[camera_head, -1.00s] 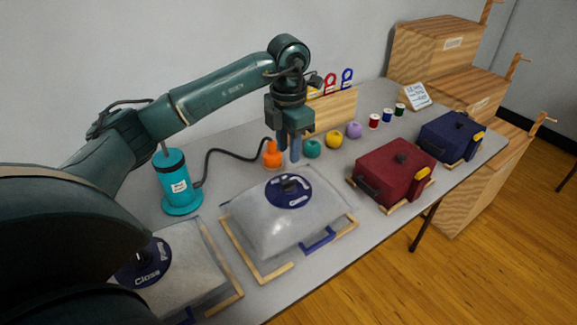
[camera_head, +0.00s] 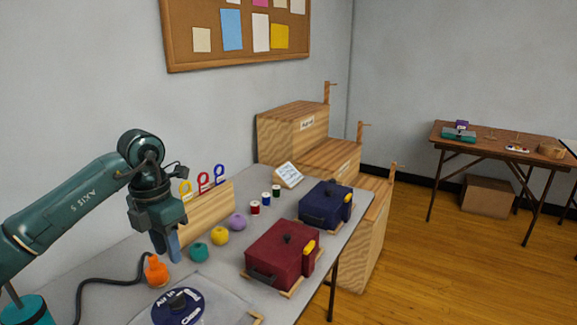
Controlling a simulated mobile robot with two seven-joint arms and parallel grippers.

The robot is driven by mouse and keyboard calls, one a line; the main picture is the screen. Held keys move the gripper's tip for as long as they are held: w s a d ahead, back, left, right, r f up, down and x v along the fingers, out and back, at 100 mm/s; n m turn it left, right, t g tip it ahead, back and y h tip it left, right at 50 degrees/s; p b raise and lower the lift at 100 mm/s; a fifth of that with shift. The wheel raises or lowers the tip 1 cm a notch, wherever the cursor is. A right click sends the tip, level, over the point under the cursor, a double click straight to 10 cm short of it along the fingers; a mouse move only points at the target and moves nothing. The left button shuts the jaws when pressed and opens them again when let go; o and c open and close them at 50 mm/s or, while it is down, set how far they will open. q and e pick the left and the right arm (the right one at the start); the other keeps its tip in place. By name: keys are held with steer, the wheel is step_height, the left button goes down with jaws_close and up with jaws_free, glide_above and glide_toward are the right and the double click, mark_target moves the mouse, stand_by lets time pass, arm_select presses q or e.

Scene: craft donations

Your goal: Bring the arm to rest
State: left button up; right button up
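My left arm (camera_head: 80,200) reaches in from the left, and its gripper (camera_head: 167,250) points down over the grey table (camera_head: 95,262). The two fingers show close side by side, and I cannot tell if they are apart or shut. I see nothing held between them. The fingertips are by an orange nozzle (camera_head: 156,272) and left of a teal ball (camera_head: 199,252); I cannot tell their height above the table. My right gripper is not in view.
A clear bag with a blue valve (camera_head: 165,308) lies in front. A red case (camera_head: 282,257) and a blue case (camera_head: 325,205) stand to the right. Yellow (camera_head: 220,236) and purple (camera_head: 237,222) balls and a wooden rack (camera_head: 212,209) are close by. Wooden crates (camera_head: 292,138) stand behind.

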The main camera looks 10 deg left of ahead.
arm_select(q)
steer(key=s+d+f+m+g+h, duration=0.1)
steer(key=s+d+f+h, duration=0.15)
steer(key=d, duration=0.45)
steer(key=s+d+f+h, duration=0.1)
steer(key=d+f+h, duration=0.1)
steer(key=d+h, duration=0.3)
steer(key=s+d+f+m+g+h, duration=0.1)
steer(key=s+d+f+h, duration=0.1)
steer(key=d, duration=0.6)
steer(key=s+d+r+n+t+h+p, duration=0.1)
steer(key=s+d+r+n+t+h, duration=0.25)
steer(key=d+n+h, duration=0.55)
steer(key=w+a+f+n+t+y+p, duration=0.1)
steer(key=a+f+n+t+y, duration=0.35)
steer(key=n+t, duration=0.5)
steer(key=w+a+f+n+t+y, duration=0.1)
steer(key=a+f+n+t+y, duration=0.35)
steer(key=n, duration=0.75)
steer(key=s+a+f+n+g+y, duration=0.2)
steer(key=s+f+n+y, duration=0.1)
steer(key=s+f, duration=0.3)
steer(key=s+a+f+n+g+y, duration=0.2)
steer(key=s+f+n+g+y, duration=0.1)
steer(key=s+f+n, duration=0.3)
steer(key=shift+s+a+f+p, duration=0.2)
steer(key=shift+s+f+p, duration=0.1)
steer(key=shift+f, duration=0.5)
